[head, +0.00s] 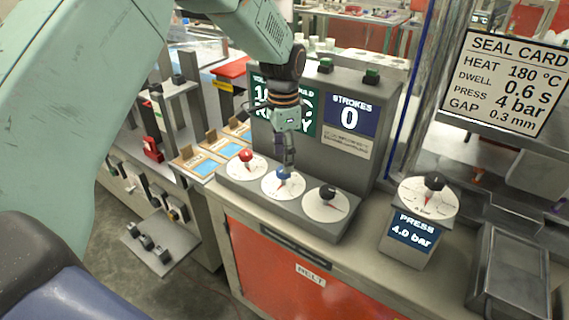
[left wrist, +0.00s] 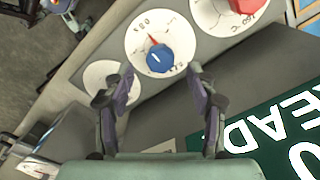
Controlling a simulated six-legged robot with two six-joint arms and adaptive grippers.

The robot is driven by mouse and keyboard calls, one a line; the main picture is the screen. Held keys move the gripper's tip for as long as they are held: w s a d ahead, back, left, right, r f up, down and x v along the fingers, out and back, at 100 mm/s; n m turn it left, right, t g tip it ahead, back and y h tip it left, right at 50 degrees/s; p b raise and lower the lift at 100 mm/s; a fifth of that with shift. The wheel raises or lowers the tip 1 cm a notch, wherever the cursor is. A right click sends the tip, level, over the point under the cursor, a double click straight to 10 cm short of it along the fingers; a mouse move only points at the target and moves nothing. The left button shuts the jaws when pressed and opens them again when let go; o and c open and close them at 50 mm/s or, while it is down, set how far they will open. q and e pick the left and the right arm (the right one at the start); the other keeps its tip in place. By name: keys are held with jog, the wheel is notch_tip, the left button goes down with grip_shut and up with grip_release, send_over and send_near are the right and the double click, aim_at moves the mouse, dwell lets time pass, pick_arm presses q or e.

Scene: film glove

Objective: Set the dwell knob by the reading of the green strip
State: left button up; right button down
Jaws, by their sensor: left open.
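My left gripper (head: 289,158) is open and points down just above the blue knob (head: 284,173), the middle of three dials on the grey machine (head: 386,110). In the left wrist view, the blue knob (left wrist: 160,58) shows beyond the gap between the open fingers (left wrist: 162,80), with a red pointer on its white dial. A red knob (head: 246,155) and a black knob (head: 328,192) stand on either side. Which knob is dwell cannot be read. The green screen (head: 312,112) is partly hidden by my gripper. No green strip can be made out clearly. My right gripper is out of view.
The seal card (head: 510,82) reads heat 180 °C, dwell 0.6 s, press 4 bar, gap 0.3 mm. The strokes screen (head: 351,116) reads 0. The press unit (head: 410,235) reads 4.0 bar. Small cards with blue windows (head: 205,168) lie left of the machine.

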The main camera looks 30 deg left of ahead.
aim_at(283, 176)
pick_arm(q)
jog(key=shift+s+f, duration=0.25)
jog(key=shift+f, duration=0.8)
jog(key=shift+w+f, duration=0.1)
jog(key=shift+f, duration=0.3)
jog(key=shift+w+f, duration=0.3)
jog(key=shift+s+r, duration=0.1)
jog(key=shift+s, duration=0.05)
jog(key=shift+s+r, duration=0.15)
jog(key=c, duration=0.3)
jog(key=shift+w, duration=0.2)
jog(key=c, duration=0.9)
jog(key=shift+o, duration=0.2)
jog(key=shift+s+n+p, duration=0.1)
jog(key=shift+n+p, duration=0.9)
jog(key=shift+p, duration=0.15)
jog(key=n+p, duration=0.2)
jog(key=shift+n, duration=0.3)
jog(key=n+p, duration=0.2)
jog(key=n, duration=0.1)
jog(key=shift+n, duration=0.3)
jog(key=shift+n+p, duration=0.75)
jog(key=shift+n, duration=0.95)
